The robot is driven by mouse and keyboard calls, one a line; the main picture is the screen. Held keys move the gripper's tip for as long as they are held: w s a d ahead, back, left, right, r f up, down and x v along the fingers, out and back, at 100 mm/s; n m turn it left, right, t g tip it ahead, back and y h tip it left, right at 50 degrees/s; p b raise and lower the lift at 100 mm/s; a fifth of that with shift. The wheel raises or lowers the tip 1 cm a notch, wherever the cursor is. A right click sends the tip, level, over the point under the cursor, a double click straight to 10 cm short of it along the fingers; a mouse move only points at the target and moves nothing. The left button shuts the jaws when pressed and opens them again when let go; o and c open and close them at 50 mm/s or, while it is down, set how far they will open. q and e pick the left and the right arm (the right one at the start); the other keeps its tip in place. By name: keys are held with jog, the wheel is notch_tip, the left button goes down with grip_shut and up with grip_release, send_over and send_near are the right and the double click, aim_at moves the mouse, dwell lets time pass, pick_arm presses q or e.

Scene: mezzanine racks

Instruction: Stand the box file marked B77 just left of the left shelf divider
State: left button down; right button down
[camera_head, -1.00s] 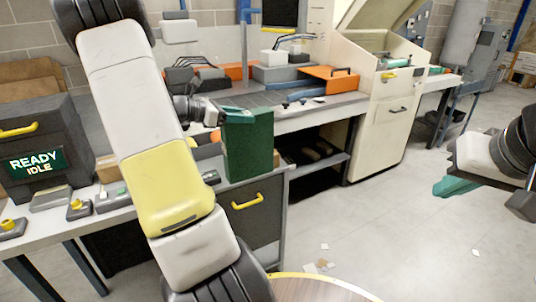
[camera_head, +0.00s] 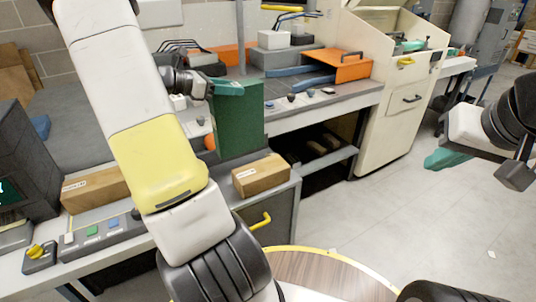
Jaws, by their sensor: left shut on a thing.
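A dark green box file (camera_head: 239,127) hangs upright in my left gripper (camera_head: 230,88), whose teal fingers are shut on its top edge. No B77 marking can be read on the side I see. The file's lower end is beside and behind a brown carton on the bench; I cannot tell whether it touches the bench. My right gripper (camera_head: 447,159) is at the right over the floor, away from the file, with teal fingers; its opening cannot be made out. I cannot pick out the left shelf divider.
The brown carton (camera_head: 260,175) sits at the front bench corner. Another carton (camera_head: 96,190), a button panel (camera_head: 100,234) and a dark cabinet (camera_head: 25,160) stand at left.

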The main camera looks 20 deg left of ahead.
aim_at(233, 116)
pick_arm(q)
jog(key=f, duration=1)
jog(key=shift+w+a, duration=0.15)
jog(key=shift+w, duration=0.05)
jog(key=c, duration=0.7)
grip_release()
jog(key=shift+f, duration=0.15)
